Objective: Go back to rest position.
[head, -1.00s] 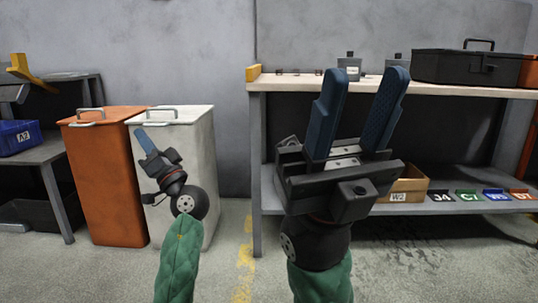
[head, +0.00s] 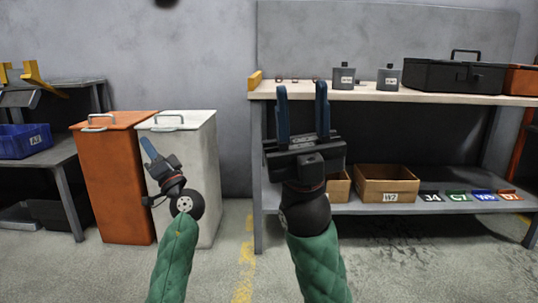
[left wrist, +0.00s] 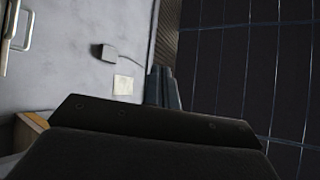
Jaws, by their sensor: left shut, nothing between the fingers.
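My left gripper (head: 150,147) is raised in front of the white bin in the head view. Its blue fingers are together, with nothing between them. In the left wrist view its fingers (left wrist: 163,88) point up past its dark body, toward a wall. My right gripper (head: 302,110) is raised in front of the workbench. Its two blue fingers stand upright and apart, with only the bench front and wall seen between them. Both arms have green sleeves.
A workbench (head: 430,98) carries a black toolbox (head: 455,74) and two grey bottles (head: 343,77). An orange bin (head: 110,180) and a white bin (head: 205,140) stand left. A blue crate (head: 25,141) sits far left. Floor between is clear.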

